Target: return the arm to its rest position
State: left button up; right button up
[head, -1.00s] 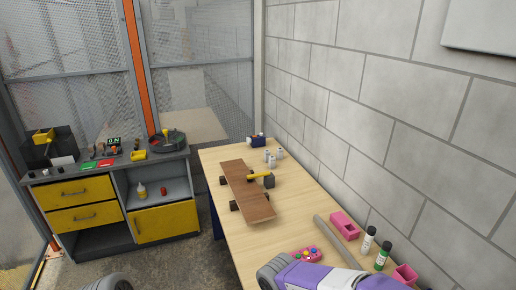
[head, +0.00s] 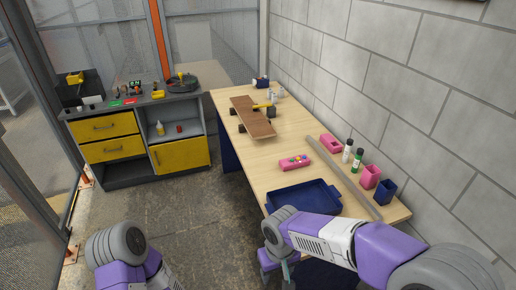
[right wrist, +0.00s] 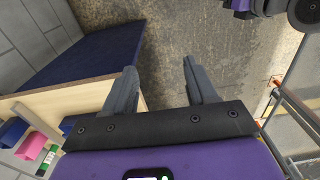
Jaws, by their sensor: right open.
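My right arm (head: 325,236) reaches in from the lower right, in front of the near end of the wooden table (head: 285,180). Its gripper hangs down beside the table's near left corner, mostly hidden by the arm. In the right wrist view my right gripper (right wrist: 160,78) has its two fingers well apart, with nothing between them and the floor below. My left arm (head: 120,260) shows at the bottom left; its gripper is out of the picture. A brown board (head: 254,117) on dark wheels lies far back on the table, away from both arms.
A blue tray (head: 300,198) lies at the table's near end, close to my right arm. A pink controller-like thing (head: 295,162), a yellow-handled hammer (head: 264,106), bottles and small bins (head: 370,177) are also on the table. A workbench (head: 140,140) stands at the left; floor between is free.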

notch_tip(320, 180, down, 11)
jog(key=w+m+g+y, duration=0.1)
jog(key=y, duration=0.1)
pick_arm(q)
jog(key=shift+w+f+b, duration=0.3)
jog(key=shift+f+b, duration=0.15)
jog(key=shift+f, duration=0.05)
jog(key=shift+w+f+b, duration=0.25)
jog(key=shift+f+b, duration=0.2)
jog(key=shift+f, duration=0.05)
pick_arm(e)
jog(key=s+d+f+m, duration=0.1)
jog(key=s+f+m, duration=0.1)
jog(key=f, duration=0.4)
jog(key=s+d+f+m+t+y, duration=0.1)
jog(key=s+d+f, duration=0.1)
jog(key=s+f, duration=0.2)
jog(key=s+d+f+m+y, duration=0.1)
jog(key=s+f+m, duration=0.1)
jog(key=f, duration=0.6)
jog(key=shift+s+d+f+m+t, duration=0.3)
jog(key=shift+s+d, duration=0.1)
jog(key=shift+s, duration=0.3)
jog(key=shift+c, duration=0.3)
